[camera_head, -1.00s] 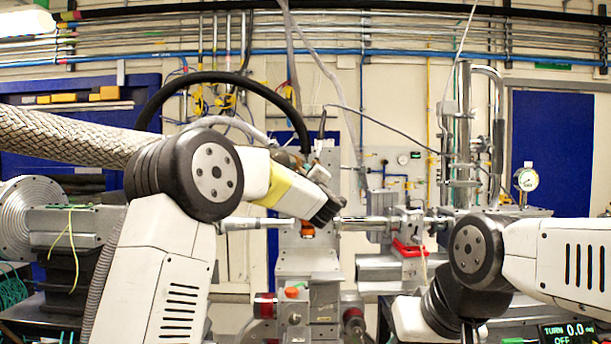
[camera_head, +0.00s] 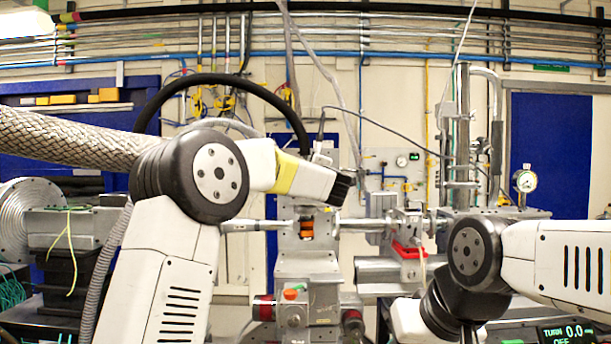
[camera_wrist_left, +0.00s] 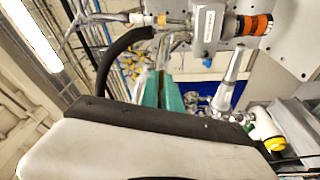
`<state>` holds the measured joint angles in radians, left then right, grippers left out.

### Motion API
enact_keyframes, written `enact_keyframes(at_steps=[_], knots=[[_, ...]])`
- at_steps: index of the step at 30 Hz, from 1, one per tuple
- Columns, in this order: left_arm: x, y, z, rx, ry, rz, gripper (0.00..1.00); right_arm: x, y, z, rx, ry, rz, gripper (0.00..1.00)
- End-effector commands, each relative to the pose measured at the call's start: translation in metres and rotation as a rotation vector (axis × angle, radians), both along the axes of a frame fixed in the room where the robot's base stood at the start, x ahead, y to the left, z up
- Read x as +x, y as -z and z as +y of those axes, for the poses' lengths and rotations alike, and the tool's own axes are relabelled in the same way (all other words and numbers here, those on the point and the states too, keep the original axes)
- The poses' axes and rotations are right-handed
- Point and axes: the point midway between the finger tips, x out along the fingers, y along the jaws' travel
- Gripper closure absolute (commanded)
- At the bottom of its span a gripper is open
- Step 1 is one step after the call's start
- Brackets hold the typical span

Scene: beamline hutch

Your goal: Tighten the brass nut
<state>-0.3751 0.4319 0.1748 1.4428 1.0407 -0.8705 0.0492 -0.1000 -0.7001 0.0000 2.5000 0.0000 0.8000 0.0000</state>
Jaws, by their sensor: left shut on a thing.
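An orange-brown ring with black bands (camera_head: 307,230) sits in the middle of the upright metal stand; it also shows at the top right of the left wrist view (camera_wrist_left: 255,25). I cannot tell whether this is the brass nut. In the left wrist view my left gripper (camera_wrist_left: 162,85) shows as two teal fingers close together, apart from the ring in the picture. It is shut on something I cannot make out. In the head view the left arm's black-ended link hangs above and right of the ring, and its fingers are not clear. My right gripper is out of view.
A tapered metal rod (camera_head: 255,225) and a horizontal shaft (camera_head: 365,224) lie either side of the stand (camera_head: 308,265). A red clamp-like part (camera_head: 407,250) is to the right. A dial gauge (camera_head: 527,180) stands farther right. A display (camera_head: 568,333) reads TURN 0.0, OFF.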

Motion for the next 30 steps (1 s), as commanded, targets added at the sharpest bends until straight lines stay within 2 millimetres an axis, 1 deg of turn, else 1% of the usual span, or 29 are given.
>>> enact_keyframes(at_steps=[8, 18, 24, 30], knots=[[0.000, -0.014, -0.004, -0.261, -0.014, 0.061, 1.00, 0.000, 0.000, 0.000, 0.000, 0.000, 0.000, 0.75], [0.002, -0.030, -0.001, -0.571, -0.034, 0.135, 1.00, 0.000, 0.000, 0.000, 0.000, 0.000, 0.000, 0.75], [0.003, -0.038, 0.002, -0.726, -0.044, 0.174, 1.00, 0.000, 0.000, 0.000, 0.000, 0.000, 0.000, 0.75], [0.004, -0.042, 0.004, -0.839, -0.052, 0.203, 1.00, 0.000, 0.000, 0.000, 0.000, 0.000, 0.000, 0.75]])
